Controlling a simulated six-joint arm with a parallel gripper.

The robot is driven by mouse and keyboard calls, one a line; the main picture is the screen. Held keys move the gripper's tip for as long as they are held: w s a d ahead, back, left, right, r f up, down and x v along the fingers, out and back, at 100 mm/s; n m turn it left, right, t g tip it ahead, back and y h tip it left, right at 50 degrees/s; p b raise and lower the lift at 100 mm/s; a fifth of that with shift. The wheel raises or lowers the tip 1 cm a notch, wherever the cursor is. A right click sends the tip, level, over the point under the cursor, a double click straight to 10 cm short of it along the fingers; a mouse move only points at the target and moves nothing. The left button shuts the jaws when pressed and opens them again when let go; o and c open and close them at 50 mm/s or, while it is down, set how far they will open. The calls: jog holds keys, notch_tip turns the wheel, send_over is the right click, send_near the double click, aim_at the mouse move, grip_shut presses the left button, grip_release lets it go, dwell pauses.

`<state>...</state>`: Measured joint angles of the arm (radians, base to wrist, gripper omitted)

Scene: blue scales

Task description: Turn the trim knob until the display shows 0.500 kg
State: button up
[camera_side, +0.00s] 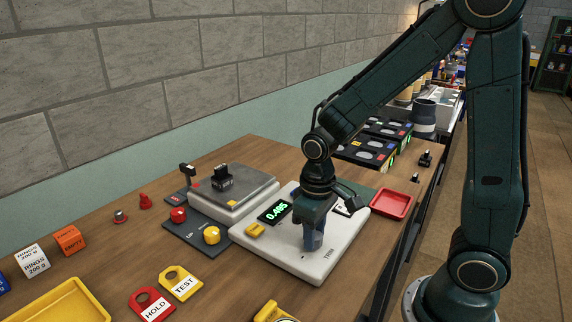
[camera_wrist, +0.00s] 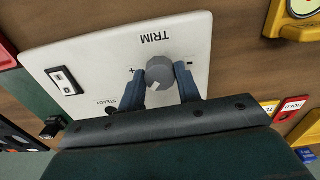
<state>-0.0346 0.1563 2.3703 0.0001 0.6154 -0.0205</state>
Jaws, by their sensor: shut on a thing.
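The trim knob (camera_wrist: 160,72) is a grey round knob on a white panel (camera_wrist: 90,52) marked TRIM, with plus and minus signs beside it. My gripper (camera_wrist: 162,86) is shut on the knob, one finger on each side, in the wrist view. In the side view my gripper (camera_side: 312,236) points down onto the white panel (camera_side: 288,262) and hides the knob. The green display (camera_side: 276,212) on the panel reads 0.485, seen at a slant. The scale's grey plate (camera_side: 240,186) carries a black weight (camera_side: 222,180).
A yellow block (camera_side: 255,230) sits on the panel's left edge. Red (camera_side: 178,215) and yellow (camera_side: 212,235) knobs stand on a dark base to the left. A red tray (camera_side: 391,203) is at the right. HOLD (camera_side: 152,304) and TEST (camera_side: 181,283) tags lie in front.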

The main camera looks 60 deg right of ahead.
jog(key=m, duration=0.6)
jog(key=shift+m, duration=0.3)
dwell(0.4)
jog(key=o, duration=1)
jog(key=shift+c, duration=0.2)
jog(key=shift+r, duration=0.2)
notch_tip(320, 180, up, 14)
jog(key=shift+f, duration=0.25)
jog(key=shift+s, duration=0.1)
